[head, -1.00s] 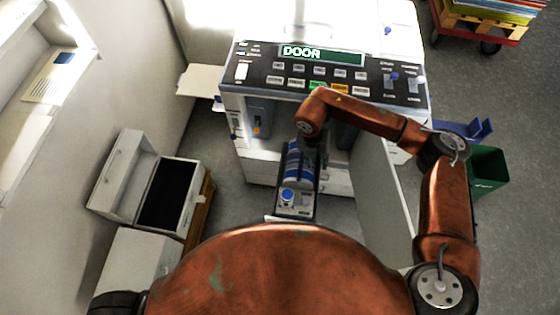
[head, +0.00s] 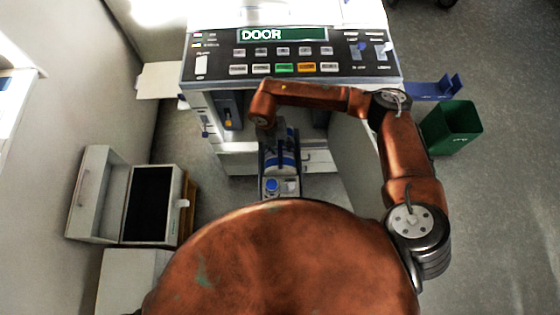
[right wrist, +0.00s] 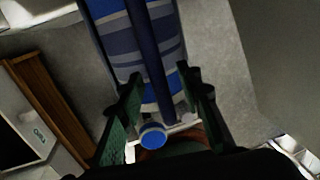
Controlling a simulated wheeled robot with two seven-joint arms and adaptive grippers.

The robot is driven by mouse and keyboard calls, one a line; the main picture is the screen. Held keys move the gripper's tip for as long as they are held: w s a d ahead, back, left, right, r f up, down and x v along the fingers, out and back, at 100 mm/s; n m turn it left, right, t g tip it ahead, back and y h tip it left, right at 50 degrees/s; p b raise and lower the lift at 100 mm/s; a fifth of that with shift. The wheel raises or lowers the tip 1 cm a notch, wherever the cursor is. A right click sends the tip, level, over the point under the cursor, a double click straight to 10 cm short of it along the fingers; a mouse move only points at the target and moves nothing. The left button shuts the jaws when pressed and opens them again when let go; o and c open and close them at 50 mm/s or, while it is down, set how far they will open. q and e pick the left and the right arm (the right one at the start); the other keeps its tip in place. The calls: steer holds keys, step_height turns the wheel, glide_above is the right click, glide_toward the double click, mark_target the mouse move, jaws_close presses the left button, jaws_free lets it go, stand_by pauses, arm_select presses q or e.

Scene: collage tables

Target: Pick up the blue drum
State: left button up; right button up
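The blue drum (head: 284,160) is a cylinder with blue, dark and pale bands. It lies on a pulled-out tray (head: 281,194) at the front of the big copier (head: 215,85). My right gripper (head: 281,139) is over the drum and hides part of it. In the right wrist view, the drum (right wrist: 125,45) fills the top middle. The two green-black fingers of my right gripper (right wrist: 163,88) are apart, one on each side of the drum's near end. I cannot tell whether they touch it. My left gripper is not in view.
A blue knob (head: 272,186) sits on the tray's near end. The copier's door panel (head: 352,165) stands open at the right.

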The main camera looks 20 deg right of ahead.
jaws_close()
stand_by(0.3)
steer(key=shift+r, duration=0.15)
stand_by(0.5)
